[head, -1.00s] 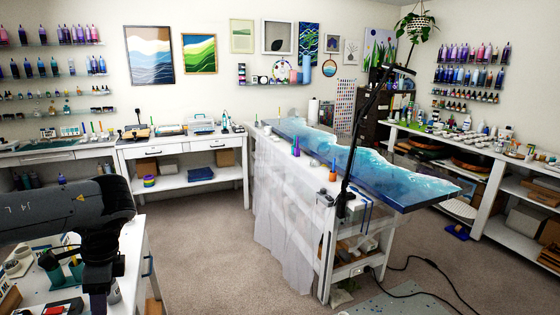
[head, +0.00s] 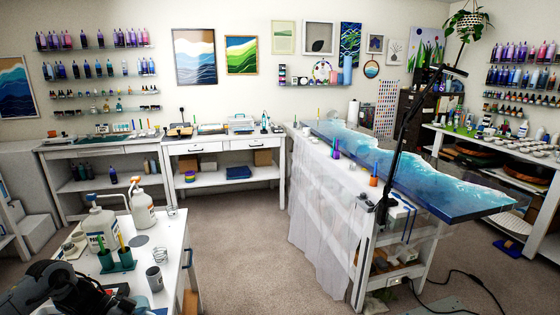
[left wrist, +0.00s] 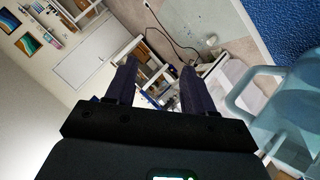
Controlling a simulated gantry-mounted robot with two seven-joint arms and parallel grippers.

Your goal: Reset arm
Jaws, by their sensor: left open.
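In the head view my black left arm shows low in the bottom left corner, in front of a white side table (head: 172,262); its fingertips are not clearly visible there. In the left wrist view my left gripper (left wrist: 152,82) has its two dark fingers apart, with nothing between them. The room behind looks strongly tilted in that view. My right arm and gripper show in neither view.
The side table holds white pump bottles (head: 143,208), green cups (head: 125,258) and a grey cup (head: 154,279). A long table with a blue wave-like resin slab (head: 400,172) stands at right. Carpet (head: 235,225) between is open. A translucent blue jug (left wrist: 285,115) is close in the wrist view.

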